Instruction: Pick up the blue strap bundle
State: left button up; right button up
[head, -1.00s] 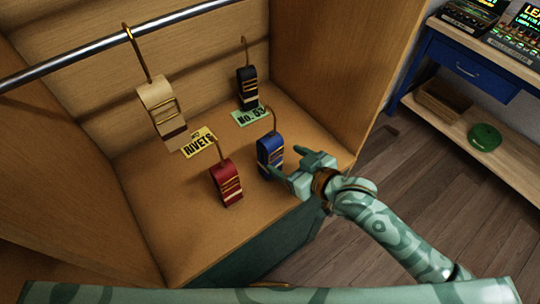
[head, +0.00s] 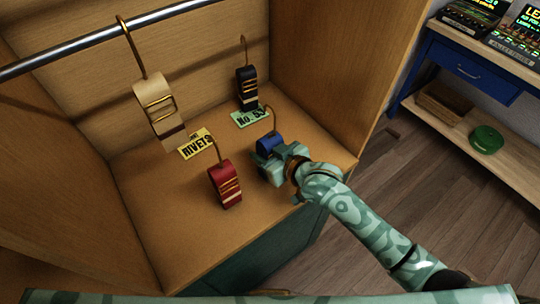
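The blue strap bundle (head: 269,143) stands on the cabinet floor near its right front, with a brass hook rising from its top. My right gripper (head: 271,163) is at the bundle, its fingers around the lower part and hiding most of it. Whether the fingers are closed on it or still apart from it I cannot tell. My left gripper is not in view.
A red bundle (head: 225,184) stands close to the left of the blue one. A black bundle (head: 247,89) stands behind, by a green tag (head: 252,116). A cream bundle (head: 160,108) hangs from the rail (head: 95,40). A yellow tag (head: 196,143) lies between.

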jog(key=c, duration=0.3)
